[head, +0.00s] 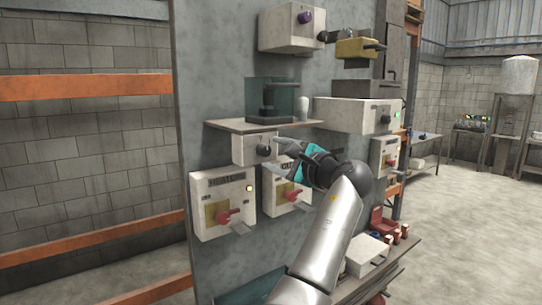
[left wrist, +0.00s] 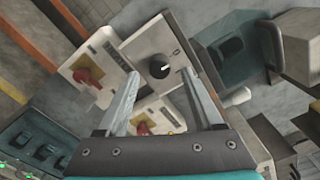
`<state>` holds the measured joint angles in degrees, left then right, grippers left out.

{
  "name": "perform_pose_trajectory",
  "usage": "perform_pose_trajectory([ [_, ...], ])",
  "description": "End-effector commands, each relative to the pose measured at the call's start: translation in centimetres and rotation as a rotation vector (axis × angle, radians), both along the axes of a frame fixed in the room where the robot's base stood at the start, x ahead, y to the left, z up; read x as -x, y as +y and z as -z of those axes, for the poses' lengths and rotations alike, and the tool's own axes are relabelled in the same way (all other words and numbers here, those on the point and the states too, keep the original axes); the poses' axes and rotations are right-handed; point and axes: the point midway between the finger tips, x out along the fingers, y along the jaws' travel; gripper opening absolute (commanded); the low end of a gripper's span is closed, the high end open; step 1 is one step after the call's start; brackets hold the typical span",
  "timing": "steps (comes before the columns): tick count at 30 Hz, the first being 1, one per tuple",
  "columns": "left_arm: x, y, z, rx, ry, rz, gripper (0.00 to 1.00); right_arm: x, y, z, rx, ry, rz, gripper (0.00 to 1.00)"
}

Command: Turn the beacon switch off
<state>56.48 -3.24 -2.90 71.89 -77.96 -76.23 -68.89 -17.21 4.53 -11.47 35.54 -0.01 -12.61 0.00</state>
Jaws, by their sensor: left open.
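A small pale box with a black rotary knob (head: 264,150) is on the grey upright panel, below a shelf. In the left wrist view the knob (left wrist: 159,67) has a white mark and lies between the two finger lines. My left gripper (head: 279,157) is open, just in front of this box, with nothing held. I cannot tell whether the fingers touch the knob. No label reading beacon is legible, so I cannot tell for sure which switch is the beacon's. My right gripper is not in view.
Below are two pale boxes with red handles on yellow plates, the left one (head: 224,204) and one partly behind my arm (head: 286,190). A shelf (head: 235,125) juts out above. A box with a purple knob (head: 292,29) is higher up. Open floor lies right.

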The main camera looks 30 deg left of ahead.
Motion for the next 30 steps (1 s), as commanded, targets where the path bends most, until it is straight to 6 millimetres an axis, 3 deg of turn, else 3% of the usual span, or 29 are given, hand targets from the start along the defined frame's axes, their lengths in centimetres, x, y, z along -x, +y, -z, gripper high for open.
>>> perform_pose_trajectory([
  [9, 2.9, -7.2, 0.3, 0.002, -0.001, 0.004, 0.68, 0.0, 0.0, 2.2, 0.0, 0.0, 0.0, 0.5],
  [15, 4.3, -10.5, 0.2, 0.002, 0.0, 0.003, 0.68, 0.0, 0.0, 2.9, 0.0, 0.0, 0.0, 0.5],
  [21, 4.9, -11.9, 0.1, 0.0, 0.001, 0.001, 0.68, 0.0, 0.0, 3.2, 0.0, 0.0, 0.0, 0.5],
  [30, 5.0, -12.0, 0.0, 0.0, 0.0, 0.0, 0.68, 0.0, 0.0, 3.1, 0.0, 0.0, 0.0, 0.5],
])
